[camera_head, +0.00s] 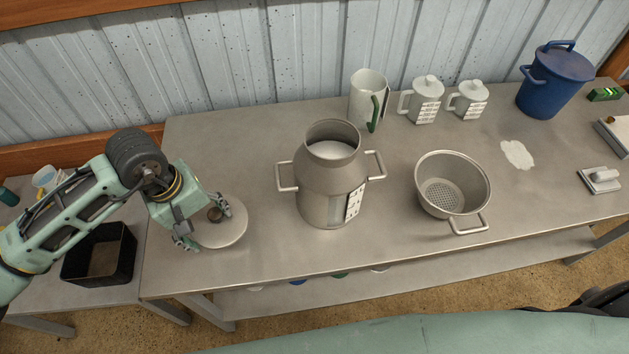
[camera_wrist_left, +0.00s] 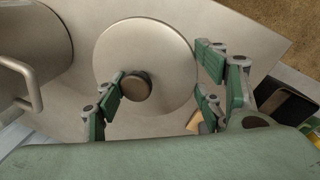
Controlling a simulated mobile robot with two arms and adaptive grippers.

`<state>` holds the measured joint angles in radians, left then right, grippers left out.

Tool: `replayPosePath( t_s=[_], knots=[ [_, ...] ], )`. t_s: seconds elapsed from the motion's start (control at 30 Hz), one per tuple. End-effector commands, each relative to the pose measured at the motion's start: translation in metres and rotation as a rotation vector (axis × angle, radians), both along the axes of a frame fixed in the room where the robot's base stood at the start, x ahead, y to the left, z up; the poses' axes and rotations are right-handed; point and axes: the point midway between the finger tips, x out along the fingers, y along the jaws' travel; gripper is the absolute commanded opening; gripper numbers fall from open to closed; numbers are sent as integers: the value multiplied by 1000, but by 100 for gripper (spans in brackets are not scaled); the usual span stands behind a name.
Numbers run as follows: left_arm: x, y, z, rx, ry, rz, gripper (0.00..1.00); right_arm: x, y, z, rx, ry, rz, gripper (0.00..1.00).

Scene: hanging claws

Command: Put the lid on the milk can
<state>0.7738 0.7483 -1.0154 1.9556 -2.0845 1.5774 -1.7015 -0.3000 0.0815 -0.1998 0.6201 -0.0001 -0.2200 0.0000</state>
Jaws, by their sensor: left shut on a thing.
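The milk can (camera_head: 322,195) is a grey metal can with two side handles. It stands upright on the table, open at the top, with white milk inside. Its side and one handle show at the left of the left wrist view (camera_wrist_left: 30,50). The round pale lid (camera_head: 230,232) with a dark knob is left of the can, at the table's left end; it also shows in the left wrist view (camera_wrist_left: 160,45). My left gripper (camera_head: 205,222) is shut on the lid, one finger against the knob and others at the rim. I cannot tell whether the lid touches the table. My right gripper is out of view.
A metal strainer pot (camera_head: 424,200) stands right of the can. A white jug (camera_head: 364,97), two lidded white jugs and a blue pot (camera_head: 549,90) stand along the back. A black bin (camera_head: 98,254) is at the lower left. The table between lid and can is clear.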

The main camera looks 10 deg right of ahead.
Motion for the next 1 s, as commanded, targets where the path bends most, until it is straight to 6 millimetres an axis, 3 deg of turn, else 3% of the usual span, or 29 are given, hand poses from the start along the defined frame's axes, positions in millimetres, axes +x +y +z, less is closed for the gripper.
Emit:
replayPosePath(
  t_s=[0.37, 1.0],
  knots=[
    [1, 0, 4, -1, -2, 0, 38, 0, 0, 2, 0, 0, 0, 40],
    [1, 0, 81, -1, -3, 0, 38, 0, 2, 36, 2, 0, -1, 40]
  ],
)
